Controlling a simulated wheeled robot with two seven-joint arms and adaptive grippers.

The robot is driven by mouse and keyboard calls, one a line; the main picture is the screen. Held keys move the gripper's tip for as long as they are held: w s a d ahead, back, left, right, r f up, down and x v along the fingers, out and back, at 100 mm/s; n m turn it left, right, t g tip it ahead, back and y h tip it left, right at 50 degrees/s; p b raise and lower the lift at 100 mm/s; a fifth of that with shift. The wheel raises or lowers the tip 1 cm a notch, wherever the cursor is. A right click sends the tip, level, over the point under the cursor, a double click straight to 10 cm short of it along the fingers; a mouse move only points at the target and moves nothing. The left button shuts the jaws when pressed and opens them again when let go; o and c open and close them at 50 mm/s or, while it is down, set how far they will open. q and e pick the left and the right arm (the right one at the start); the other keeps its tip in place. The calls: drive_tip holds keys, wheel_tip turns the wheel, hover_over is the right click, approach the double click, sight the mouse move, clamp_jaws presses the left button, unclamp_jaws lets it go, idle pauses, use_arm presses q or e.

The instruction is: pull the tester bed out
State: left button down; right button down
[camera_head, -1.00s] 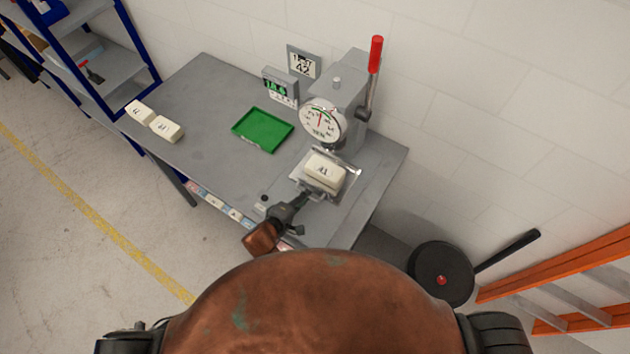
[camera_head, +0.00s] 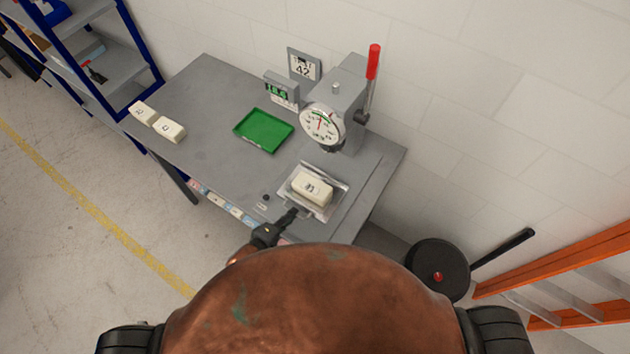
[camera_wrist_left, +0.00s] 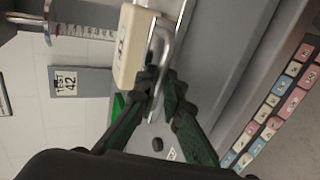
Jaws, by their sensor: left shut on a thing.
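The tester (camera_head: 345,95) stands at the back right of the table, with a round dial and a red-tipped lever. Its metal bed (camera_head: 329,205) lies in front of it, with a white foam block (camera_head: 312,188) on top. My left gripper (camera_head: 290,214) is at the bed's front edge. In the left wrist view its dark fingers (camera_wrist_left: 165,98) are shut on the bed's metal handle (camera_wrist_left: 158,62), close beside the foam block (camera_wrist_left: 133,45). My right gripper is not in view.
A green tray (camera_head: 263,131) lies on the grey table (camera_head: 215,100) left of the tester. Two more white blocks (camera_head: 168,129) sit at the table's left edge. A black round object with a handle (camera_head: 440,270) and an orange rack (camera_head: 570,265) are at the right.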

use_arm(q)
drive_tip(key=shift+s+a+p, duration=0.55)
drive_tip(key=shift+s+a, duration=0.35)
drive_tip(key=shift+s, duration=0.3)
drive_tip(key=shift+s+a+p, duration=0.55)
drive_tip(key=shift+s+a, duration=0.3)
drive_tip(key=shift+s, duration=0.35)
drive_tip(key=c, duration=1.9)
unclamp_jaws()
drive_tip(key=p+v, duration=0.4)
drive_tip(key=v, duration=0.1)
drive_tip(key=shift+s+a+r, duration=0.1)
drive_tip(key=shift+s+r, duration=0.1)
drive_tip(key=shift+r, duration=0.15)
